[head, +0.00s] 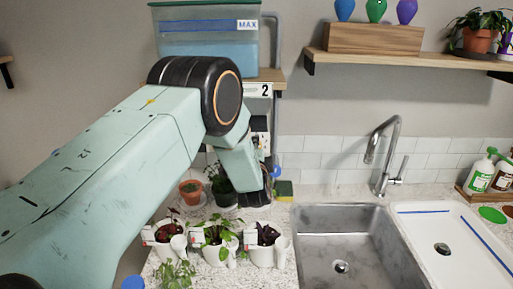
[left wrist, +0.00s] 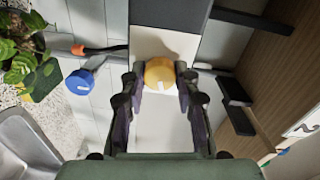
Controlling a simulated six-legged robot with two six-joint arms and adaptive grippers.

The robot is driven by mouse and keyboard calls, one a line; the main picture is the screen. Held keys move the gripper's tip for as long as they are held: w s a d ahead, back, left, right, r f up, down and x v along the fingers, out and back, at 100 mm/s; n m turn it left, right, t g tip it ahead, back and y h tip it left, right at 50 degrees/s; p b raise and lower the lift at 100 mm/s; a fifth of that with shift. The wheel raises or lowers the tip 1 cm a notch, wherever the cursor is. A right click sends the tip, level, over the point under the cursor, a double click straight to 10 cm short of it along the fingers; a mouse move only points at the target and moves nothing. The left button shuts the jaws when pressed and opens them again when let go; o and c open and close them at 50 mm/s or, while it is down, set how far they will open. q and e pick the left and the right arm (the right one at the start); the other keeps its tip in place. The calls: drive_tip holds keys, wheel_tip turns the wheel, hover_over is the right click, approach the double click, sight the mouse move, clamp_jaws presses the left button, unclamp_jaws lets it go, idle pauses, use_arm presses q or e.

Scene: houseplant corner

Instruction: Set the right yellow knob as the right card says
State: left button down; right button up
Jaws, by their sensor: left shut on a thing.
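The yellow knob (left wrist: 159,76) sits on a white panel (left wrist: 163,45) in the left wrist view. My left gripper (left wrist: 159,84) is shut on the knob, with a finger on either side of it. In the head view my left arm reaches in from the left and hides the knob. A white card (head: 258,90) with a "2" hangs under the shelf edge in the head view. A card with a "2" also shows at the right edge of the left wrist view (left wrist: 303,127). I cannot read any knob setting. My right gripper is not in view.
A blue round handle (left wrist: 80,82) with an orange-black stem beside it is near the gripper. A blue water tank (head: 207,40) stands above. Potted plants (head: 216,237) line the counter below my arm. A sponge (head: 284,190), steel sink (head: 345,240) and faucet (head: 382,155) are to the right.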

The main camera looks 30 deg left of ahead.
use_arm(q)
drive_tip(key=shift+m, duration=0.7)
drive_tip(key=shift+f, duration=0.1)
drive_tip(key=c, duration=1)
unclamp_jaws()
drive_tip(key=shift+s, duration=0.1)
drive_tip(key=v, duration=1.2)
drive_tip(key=shift+d, duration=0.1)
